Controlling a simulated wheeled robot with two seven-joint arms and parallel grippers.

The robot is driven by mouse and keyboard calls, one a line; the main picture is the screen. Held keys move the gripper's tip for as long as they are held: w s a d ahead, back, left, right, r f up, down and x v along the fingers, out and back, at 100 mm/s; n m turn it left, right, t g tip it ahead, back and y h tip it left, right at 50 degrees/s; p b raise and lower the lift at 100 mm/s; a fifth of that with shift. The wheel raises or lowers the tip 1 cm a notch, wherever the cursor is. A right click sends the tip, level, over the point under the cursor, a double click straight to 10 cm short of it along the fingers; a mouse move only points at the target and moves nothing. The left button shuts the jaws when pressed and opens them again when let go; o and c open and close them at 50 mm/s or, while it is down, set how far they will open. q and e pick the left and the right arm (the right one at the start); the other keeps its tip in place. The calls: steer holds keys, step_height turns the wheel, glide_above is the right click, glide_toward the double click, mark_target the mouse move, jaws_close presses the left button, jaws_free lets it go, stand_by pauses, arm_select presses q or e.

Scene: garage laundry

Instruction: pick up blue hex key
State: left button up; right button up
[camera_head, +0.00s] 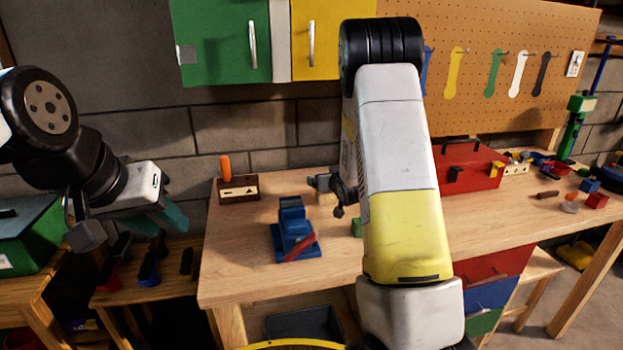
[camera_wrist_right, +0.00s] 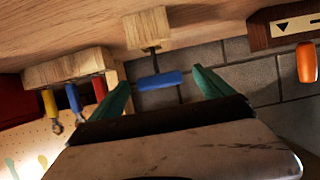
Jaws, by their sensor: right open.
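The blue hex key (camera_wrist_right: 158,81) shows in the right wrist view. It has a blue grip and a dark shank, and stands at a small wooden block (camera_wrist_right: 147,28). My right gripper (camera_wrist_right: 161,84) is open, with its teal fingers apart on either side of the blue grip in the picture. I cannot tell how far the key is from the fingers in depth. In the head view my right arm hides most of this gripper and the key. My left gripper (camera_head: 163,220) has teal fingers and hangs at the left, away from the key; its opening is unclear.
On the workbench (camera_head: 245,285) are a blue vise (camera_head: 292,232) with a red-handled tool, a red toolbox (camera_head: 468,167) and a wooden box with an orange handle (camera_head: 238,188). A wooden rack (camera_wrist_right: 68,68) with coloured tools stands beside the key's block. The bench's front left is clear.

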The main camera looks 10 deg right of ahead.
steer(key=x, duration=0.6)
steer(key=shift+d+r, duration=0.1)
steer(key=shift+d, duration=0.05)
steer(key=c, duration=1.4)
steer(key=shift+c, duration=0.2)
step_height(320, 180, up, 16)
